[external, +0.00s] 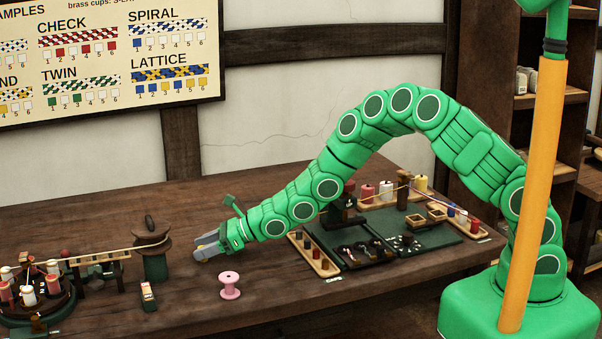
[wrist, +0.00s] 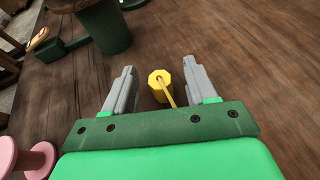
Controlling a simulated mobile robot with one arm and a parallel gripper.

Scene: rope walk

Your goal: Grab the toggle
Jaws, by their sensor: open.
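The toggle appears to be the yellow faceted piece (wrist: 158,78) in the wrist view. A thin tan rod or cord runs from it toward my palm. It lies between the two grey fingers of my gripper (wrist: 157,72), with a gap on each side. In the external view my gripper (external: 206,244) is low over the left-middle of the table, fingers pointing left. My gripper is open and holds nothing.
A pink spool (external: 230,285) stands in front of my gripper. A dark green post with a brown reel (external: 152,241) stands to its left, near a bobbin carousel (external: 35,297). A small red-and-white block (external: 148,296) lies nearby. A green work mat (external: 372,236) with trays lies right.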

